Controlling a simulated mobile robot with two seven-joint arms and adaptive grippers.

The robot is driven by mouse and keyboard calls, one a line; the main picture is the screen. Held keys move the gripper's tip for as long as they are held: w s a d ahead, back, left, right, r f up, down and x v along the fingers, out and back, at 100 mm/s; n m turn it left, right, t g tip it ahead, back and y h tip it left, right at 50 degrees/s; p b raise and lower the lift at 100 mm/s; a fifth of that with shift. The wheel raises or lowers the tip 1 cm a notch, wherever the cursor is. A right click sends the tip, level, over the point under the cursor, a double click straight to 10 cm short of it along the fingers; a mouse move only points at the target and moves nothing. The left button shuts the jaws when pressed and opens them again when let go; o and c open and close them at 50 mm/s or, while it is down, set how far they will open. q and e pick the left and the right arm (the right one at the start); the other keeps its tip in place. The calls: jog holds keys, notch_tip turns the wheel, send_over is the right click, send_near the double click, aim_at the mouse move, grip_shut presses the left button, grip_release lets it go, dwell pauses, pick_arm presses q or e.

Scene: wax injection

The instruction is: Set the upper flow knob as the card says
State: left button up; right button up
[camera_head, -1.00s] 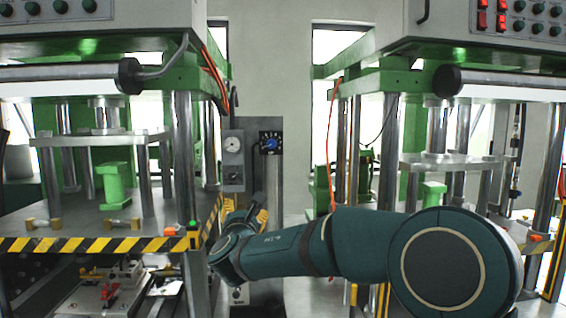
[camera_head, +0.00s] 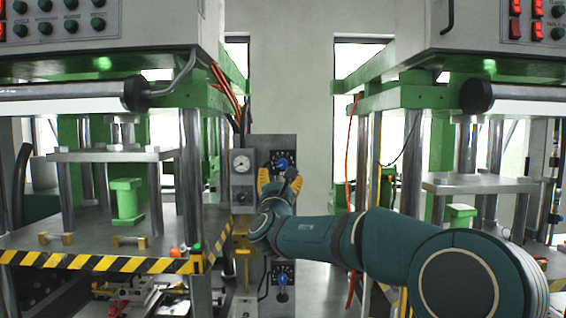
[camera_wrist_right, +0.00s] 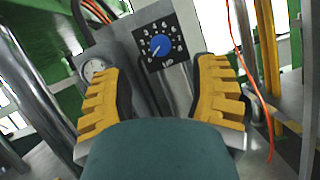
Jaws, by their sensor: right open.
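The upper flow knob (camera_head: 282,163) is blue on a black dial plate with white marks, on a grey post between two presses. In the right wrist view the blue knob (camera_wrist_right: 161,45) is ahead, between and beyond the fingers, with a pale pointer mark towards the lower left. My right gripper (camera_head: 279,178) is open and empty, just in front of and slightly below the upper dial; its yellow-padded fingers also frame the wrist view (camera_wrist_right: 158,68). They do not touch the knob. A lower blue knob (camera_head: 282,280) sits further down the post. I see no card. My left gripper is out of view.
A round gauge (camera_head: 241,162) on a grey box stands left of the upper dial. The left press table has a striped edge (camera_head: 100,263). An orange hose (camera_head: 350,150) hangs right of the post, before the right press.

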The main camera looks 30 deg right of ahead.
aim_at(283, 164)
jog(key=p+x, duration=0.1)
jog(key=x, duration=0.6)
jog(key=shift+w+d+r+p, duration=0.15)
jog(key=shift+w+p, duration=0.1)
jog(key=shift+p, duration=0.05)
jog(key=shift+c, duration=0.4)
grip_shut()
